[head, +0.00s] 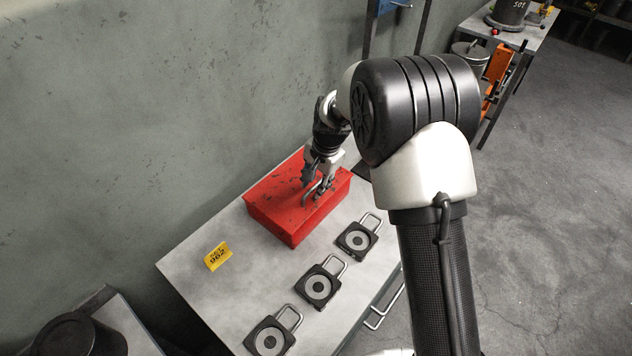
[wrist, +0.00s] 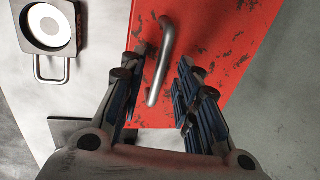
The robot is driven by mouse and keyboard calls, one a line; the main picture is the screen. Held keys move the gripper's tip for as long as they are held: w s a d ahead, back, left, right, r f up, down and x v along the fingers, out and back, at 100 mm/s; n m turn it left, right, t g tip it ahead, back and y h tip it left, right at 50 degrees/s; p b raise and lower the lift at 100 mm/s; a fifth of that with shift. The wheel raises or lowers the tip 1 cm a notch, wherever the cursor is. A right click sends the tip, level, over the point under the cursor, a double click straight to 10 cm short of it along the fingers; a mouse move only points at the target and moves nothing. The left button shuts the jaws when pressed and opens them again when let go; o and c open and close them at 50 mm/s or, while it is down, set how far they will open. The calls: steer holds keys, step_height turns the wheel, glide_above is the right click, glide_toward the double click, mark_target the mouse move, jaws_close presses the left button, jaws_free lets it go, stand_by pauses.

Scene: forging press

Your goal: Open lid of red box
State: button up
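The red box (head: 283,220) stands on the light grey table against the wall, and its lid is shut. Its worn red lid (wrist: 225,42) fills much of the wrist view. A curved grey metal handle (wrist: 163,62) sits on the lid; it also shows in the head view (head: 313,193). My gripper (head: 318,186) is above the lid at the handle. In the wrist view my gripper (wrist: 165,75) is open, with its fingers on either side of the handle and a gap on both sides. Whether any finger touches the lid is unclear.
Three dark square plates with metal loops lie along the table's front (head: 357,238), (head: 319,287), (head: 272,334). A yellow tag (head: 217,256) lies left of the box. The wall (head: 150,110) rises close behind. Bare table (head: 205,290) shows at the left.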

steer(key=shift+c, duration=0.2)
jaws_close()
stand_by(0.5)
